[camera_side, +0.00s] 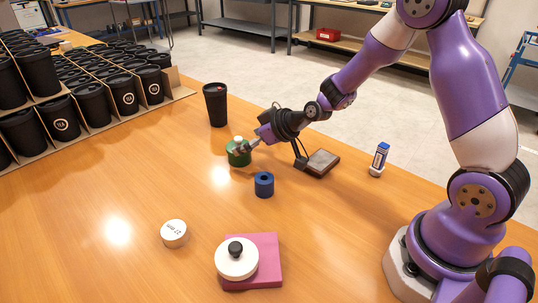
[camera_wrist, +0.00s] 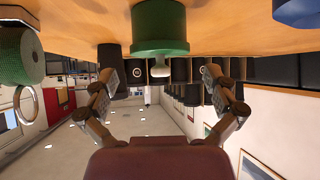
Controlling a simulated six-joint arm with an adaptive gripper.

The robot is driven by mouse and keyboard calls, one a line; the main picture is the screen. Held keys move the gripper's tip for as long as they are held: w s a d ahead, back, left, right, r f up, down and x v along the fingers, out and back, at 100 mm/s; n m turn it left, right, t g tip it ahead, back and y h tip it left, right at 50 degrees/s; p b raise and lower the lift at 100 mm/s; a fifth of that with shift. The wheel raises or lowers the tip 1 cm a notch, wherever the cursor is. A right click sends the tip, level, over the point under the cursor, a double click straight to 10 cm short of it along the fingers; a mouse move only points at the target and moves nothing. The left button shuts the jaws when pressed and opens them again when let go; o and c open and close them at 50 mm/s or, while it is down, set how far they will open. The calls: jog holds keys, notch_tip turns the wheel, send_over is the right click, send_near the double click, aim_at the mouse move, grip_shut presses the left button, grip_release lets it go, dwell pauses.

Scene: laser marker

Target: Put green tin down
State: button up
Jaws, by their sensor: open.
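The green tin (camera_side: 238,157) stands upright on the wooden table (camera_side: 330,225), left of my arm's end in the side view. It has a pale knob on top. In the wrist view the picture is upside down, and the tin (camera_wrist: 159,25) hangs at the top centre with its knob pointing down. My gripper (camera_side: 249,146) is right beside the tin in the side view. In the wrist view my gripper (camera_wrist: 158,75) has its fingers spread wide on either side of the knob, with clear gaps. Nothing is held between them.
A black cup (camera_side: 216,106) stands behind the tin, and a blue ring (camera_side: 264,187) in front. A dark flat block (camera_side: 323,161) lies to the right. A white lid (camera_side: 237,262) sits on a pink pad (camera_side: 268,245). A carton (camera_side: 176,88) of black cups fills the left.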

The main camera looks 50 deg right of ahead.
jog(key=s+r+m+g, duration=0.1)
jog(key=s+r, duration=0.3)
jog(key=s, duration=0.3)
jog(key=s+r+g+h, duration=0.1)
jog(key=s+r, duration=0.3)
jog(key=s, duration=0.4)
jog(key=s+a+r+m+g+h, duration=0.1)
jog(key=s+r+g, duration=0.1)
jog(key=s+r, duration=0.3)
jog(key=s, duration=0.2)
jog(key=shift+s+m+g, duration=0.3)
jog(key=shift+s+g, duration=0.05)
jog(key=shift+g, duration=0.05)
